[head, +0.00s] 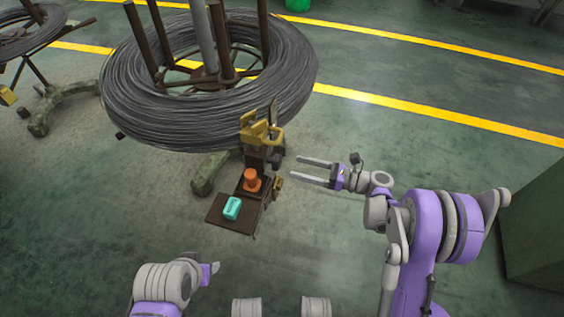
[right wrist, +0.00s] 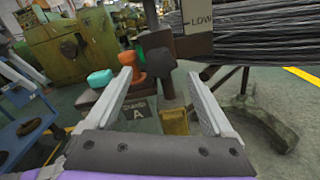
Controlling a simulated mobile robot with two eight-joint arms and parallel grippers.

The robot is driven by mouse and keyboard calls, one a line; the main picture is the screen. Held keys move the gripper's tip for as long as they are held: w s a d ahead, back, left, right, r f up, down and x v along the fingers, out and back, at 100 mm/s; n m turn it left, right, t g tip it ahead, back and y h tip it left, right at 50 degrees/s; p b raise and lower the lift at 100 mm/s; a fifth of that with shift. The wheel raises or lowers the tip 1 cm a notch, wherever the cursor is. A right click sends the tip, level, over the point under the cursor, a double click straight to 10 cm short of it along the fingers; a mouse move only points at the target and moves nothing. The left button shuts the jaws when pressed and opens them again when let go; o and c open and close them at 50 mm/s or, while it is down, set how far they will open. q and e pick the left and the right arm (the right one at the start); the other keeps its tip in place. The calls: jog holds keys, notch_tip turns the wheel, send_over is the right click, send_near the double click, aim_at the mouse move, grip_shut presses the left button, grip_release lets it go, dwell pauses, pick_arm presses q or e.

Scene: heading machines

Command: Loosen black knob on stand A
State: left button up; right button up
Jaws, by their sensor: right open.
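Stand A carries a big coil of grey wire (head: 135,105). Its label plate (right wrist: 138,114) shows the letter A in the right wrist view. A rounded dark knob (right wrist: 161,62) shows on the stand's post in the right wrist view, ahead of and between my fingers; in the head view I cannot make it out clearly. My right gripper (head: 308,171) is open and empty, just right of the post, fingers pointing left at it. It also shows in the right wrist view (right wrist: 163,88). At the lower left of the head view, only part of my left gripper (head: 211,271) shows.
A brown shelf (head: 218,213) on the stand bears a teal block (head: 232,208) and an orange piece (head: 252,180). Yellow parts (head: 258,131) sit on the post above. A green cabinet (head: 540,225) stands at the right. The floor between is clear.

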aim_at(280, 163)
jog(key=x, duration=0.6)
jog(key=shift+w+a+b, duration=0.1)
jog(key=shift+a+b, duration=0.1)
jog(key=shift+b, duration=0.15)
jog(key=shift+c, duration=0.2)
jog(key=c, duration=1.3)
jog(key=shift+c, duration=0.2)
